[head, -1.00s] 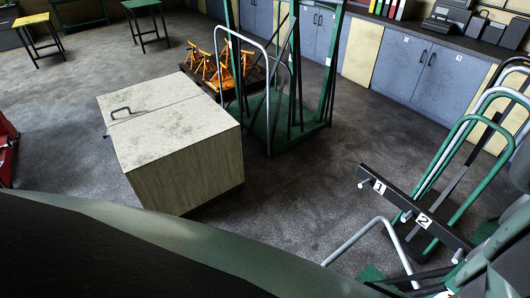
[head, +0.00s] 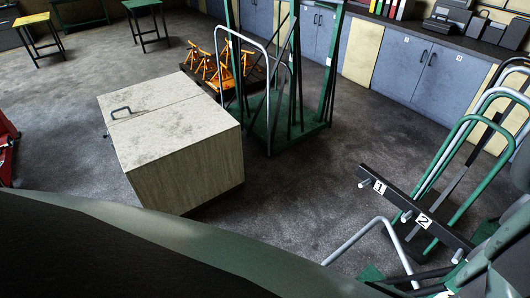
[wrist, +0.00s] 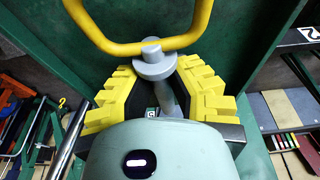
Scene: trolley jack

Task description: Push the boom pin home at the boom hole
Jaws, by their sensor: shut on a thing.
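The boom pin (wrist: 153,64) shows in the wrist view as a grey round head and shaft with a yellow loop handle (wrist: 150,48). My gripper (wrist: 157,68) has yellow ridged finger pads and is shut on the pin just below its head. The shaft runs down between the pads and its lower part is hidden by the gripper body. Green panels stand behind and beside the pin. I cannot make out the boom hole, or how far the pin sits in it. Neither the pin nor my gripper can be made out in the head view.
In the head view a pale cabinet (head: 180,145) stands left of centre. A green frame trolley (head: 300,130) is behind it. At right, a rack with a black bar numbered 1 and 2 (head: 400,203) stands near me. Grey floor is clear between them.

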